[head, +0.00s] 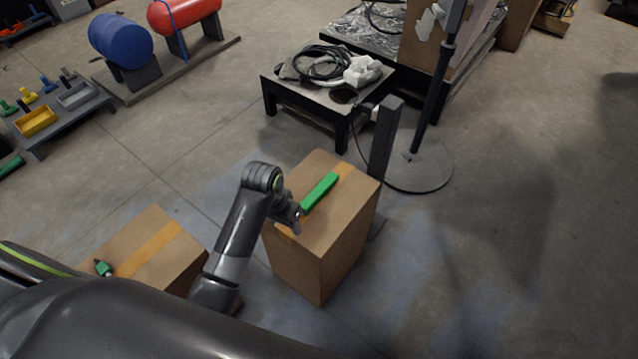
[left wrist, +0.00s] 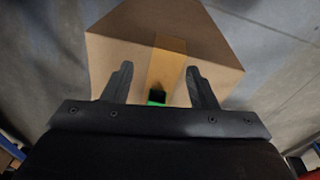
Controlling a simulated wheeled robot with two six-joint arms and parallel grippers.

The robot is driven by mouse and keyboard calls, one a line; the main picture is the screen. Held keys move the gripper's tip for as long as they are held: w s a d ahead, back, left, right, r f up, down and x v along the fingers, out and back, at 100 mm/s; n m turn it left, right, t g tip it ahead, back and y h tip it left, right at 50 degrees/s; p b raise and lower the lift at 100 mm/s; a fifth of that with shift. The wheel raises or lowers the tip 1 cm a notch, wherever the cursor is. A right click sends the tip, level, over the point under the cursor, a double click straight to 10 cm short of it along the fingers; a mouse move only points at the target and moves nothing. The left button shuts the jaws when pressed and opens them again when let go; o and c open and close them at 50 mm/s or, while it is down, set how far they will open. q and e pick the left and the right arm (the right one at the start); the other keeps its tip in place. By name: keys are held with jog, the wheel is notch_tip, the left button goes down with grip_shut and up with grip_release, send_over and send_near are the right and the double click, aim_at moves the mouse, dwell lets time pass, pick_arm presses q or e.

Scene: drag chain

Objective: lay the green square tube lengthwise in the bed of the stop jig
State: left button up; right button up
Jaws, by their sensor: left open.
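The green square tube (head: 320,192) lies on top of a tall cardboard box (head: 322,245), along its orange tape strip. My left gripper (head: 297,220) is at the near end of the tube, low over the box top. In the left wrist view my left gripper (left wrist: 160,70) is open, its two dark fingers apart. The dark end and a bit of green of the tube (left wrist: 157,97) show between the finger bases; I cannot tell whether they touch. I cannot make out the stop jig in either view. My right gripper is not in view.
A lower cardboard box (head: 150,238) with a small green and dark object (head: 103,267) stands at left. A dark post (head: 384,140) rises behind the tall box. A black table (head: 372,94) holds cables. A round stand base (head: 415,170) is at right, with open floor beyond.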

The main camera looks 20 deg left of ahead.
pick_arm(q)
notch_tip(320, 180, up, 13)
jog(key=m+g+y+p, duration=0.1)
jog(key=m+p, duration=0.1)
jog(key=p, duration=0.3)
send_over(307, 202)
jog(key=f+b, duration=0.1)
jog(key=f, duration=0.3)
jog(key=f+b, duration=0.1)
jog(key=f, duration=0.3)
jog(key=f+b, duration=0.1)
jog(key=f, duration=0.3)
jog(key=shift+w, duration=0.35)
jog(key=f, duration=0.1)
jog(key=f+b, duration=0.1)
jog(key=f, duration=0.2)
jog(key=shift+s+f, duration=0.15)
jog(key=shift+s, duration=0.1)
jog(key=shift+f+b, duration=0.3)
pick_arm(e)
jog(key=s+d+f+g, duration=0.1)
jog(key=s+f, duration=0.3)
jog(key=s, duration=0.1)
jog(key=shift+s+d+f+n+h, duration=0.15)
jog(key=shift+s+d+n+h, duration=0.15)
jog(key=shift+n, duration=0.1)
pick_arm(q)
jog(key=shift+c, duration=0.2)
